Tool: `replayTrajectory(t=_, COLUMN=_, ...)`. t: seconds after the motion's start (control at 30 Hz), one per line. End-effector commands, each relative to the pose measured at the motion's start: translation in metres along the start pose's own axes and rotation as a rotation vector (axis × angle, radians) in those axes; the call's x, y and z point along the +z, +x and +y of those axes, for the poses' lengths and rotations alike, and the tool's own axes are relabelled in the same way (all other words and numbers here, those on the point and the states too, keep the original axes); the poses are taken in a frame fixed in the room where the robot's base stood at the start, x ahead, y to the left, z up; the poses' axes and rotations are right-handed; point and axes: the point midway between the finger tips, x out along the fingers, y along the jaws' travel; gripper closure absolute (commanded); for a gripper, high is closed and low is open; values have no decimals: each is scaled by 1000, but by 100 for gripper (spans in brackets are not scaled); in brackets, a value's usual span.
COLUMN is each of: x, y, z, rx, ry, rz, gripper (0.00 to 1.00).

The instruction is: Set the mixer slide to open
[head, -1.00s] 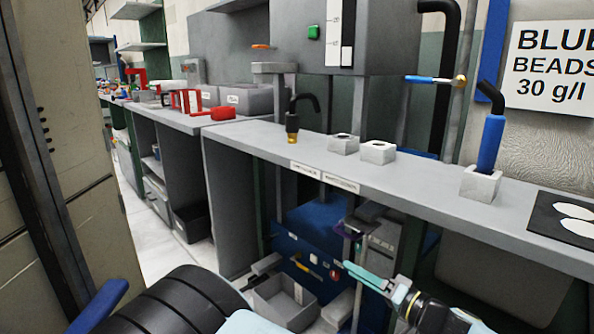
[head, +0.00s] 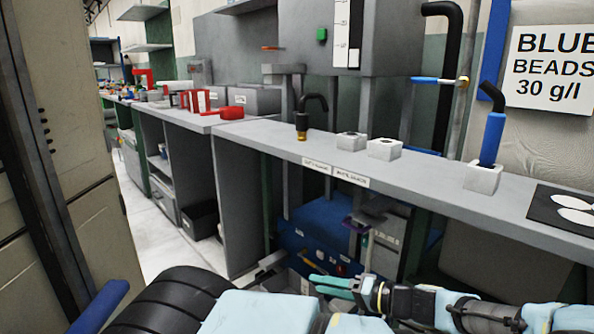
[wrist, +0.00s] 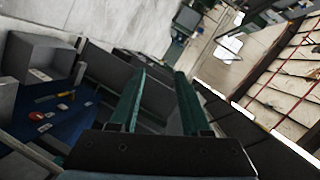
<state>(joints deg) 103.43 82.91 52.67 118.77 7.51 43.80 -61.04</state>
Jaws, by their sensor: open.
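My gripper (head: 314,284) is open and empty, with teal fingers pointing left, low in front of the bench. The wrist view shows both fingers (wrist: 161,74) apart with nothing between them. A blue unit (head: 325,215) stands under the bench beyond my gripper. In the wrist view its blue panel (wrist: 45,135) carries a yellow handle (wrist: 48,97) and a red knob (wrist: 64,107), left of and apart from the fingers. Above the bench is a grey machine (head: 385,35) with an orange tab (head: 269,48) at its left. I cannot tell which part is the mixer slide.
The long grey bench (head: 255,136) lies above and beyond my gripper. A tall cabinet (head: 85,180) stands left. Floor (head: 170,245) is clear between.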

Motion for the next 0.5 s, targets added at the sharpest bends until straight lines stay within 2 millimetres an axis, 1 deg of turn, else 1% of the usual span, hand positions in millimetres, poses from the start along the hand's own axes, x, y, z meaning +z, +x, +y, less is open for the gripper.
replayTrajectory(t=0.03, x=7, y=8, z=-1, rx=21, ry=17, rz=-57, gripper=53)
replayTrajectory(t=0.1, x=18, y=19, z=-1, rx=54, ry=50, rz=-133, gripper=53)
replayTrajectory(t=0.17, x=28, y=27, z=-2, rx=92, ry=79, rz=-208, gripper=53)
replayTrajectory(t=0.3, x=57, y=42, z=-6, rx=232, ry=151, rz=-414, gripper=53)
replayTrajectory(t=0.4, x=72, y=45, z=-11, rx=361, ry=186, rz=-542, gripper=53)
replayTrajectory(t=0.5, x=80, y=43, z=-18, rx=499, ry=201, rz=-641, gripper=53)
